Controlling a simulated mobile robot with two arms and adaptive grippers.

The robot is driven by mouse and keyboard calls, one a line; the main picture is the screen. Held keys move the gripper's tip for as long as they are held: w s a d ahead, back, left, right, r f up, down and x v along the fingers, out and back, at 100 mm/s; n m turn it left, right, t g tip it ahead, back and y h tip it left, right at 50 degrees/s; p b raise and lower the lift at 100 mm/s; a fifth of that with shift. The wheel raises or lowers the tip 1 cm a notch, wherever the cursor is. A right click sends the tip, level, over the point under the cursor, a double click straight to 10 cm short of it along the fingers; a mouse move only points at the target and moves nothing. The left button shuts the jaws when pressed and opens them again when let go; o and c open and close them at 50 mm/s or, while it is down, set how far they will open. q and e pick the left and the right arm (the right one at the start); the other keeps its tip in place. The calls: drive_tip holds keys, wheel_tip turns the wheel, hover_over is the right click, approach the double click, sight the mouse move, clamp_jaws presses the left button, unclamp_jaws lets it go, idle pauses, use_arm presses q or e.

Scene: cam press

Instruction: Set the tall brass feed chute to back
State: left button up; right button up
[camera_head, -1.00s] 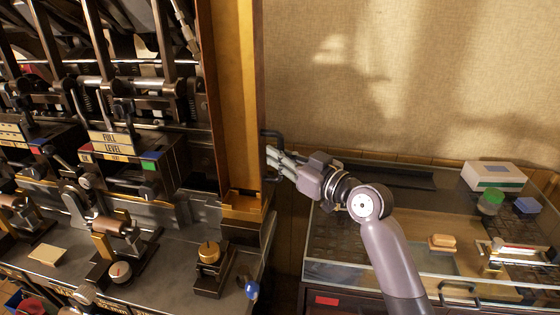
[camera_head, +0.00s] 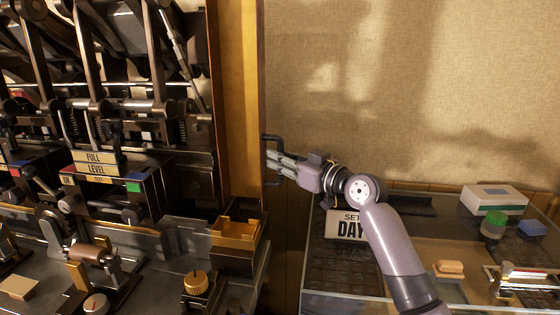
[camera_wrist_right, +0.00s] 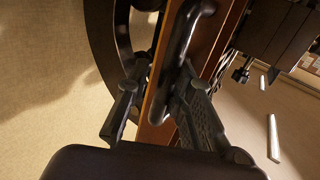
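The tall brass feed chute (camera_head: 241,95) stands upright at the right end of the machine in the head view, with a dark edge on its right. A black bar handle (camera_head: 267,145) sticks out from that edge. My right gripper (camera_head: 276,163) is at this handle. In the right wrist view the handle (camera_wrist_right: 182,38) passes between my two fingers (camera_wrist_right: 163,72), whose tips lie close on either side. It looks gripped, though finger contact is partly hidden. The chute's lower end stands behind the small brass tray (camera_head: 236,232). My left gripper is not in view.
A glass-topped case (camera_head: 340,285) stands at the right with small items on it. A sign reading "SET DAY" (camera_head: 347,226) shows beneath my right wrist. The machine's levers and a brass knob (camera_head: 196,283) are at left. The beige wall (camera_head: 400,100) is bare.

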drive_tip(key=shift+s+f, duration=0.1)
drive_tip(key=shift+f, duration=0.05)
drive_tip(key=v, duration=1.2)
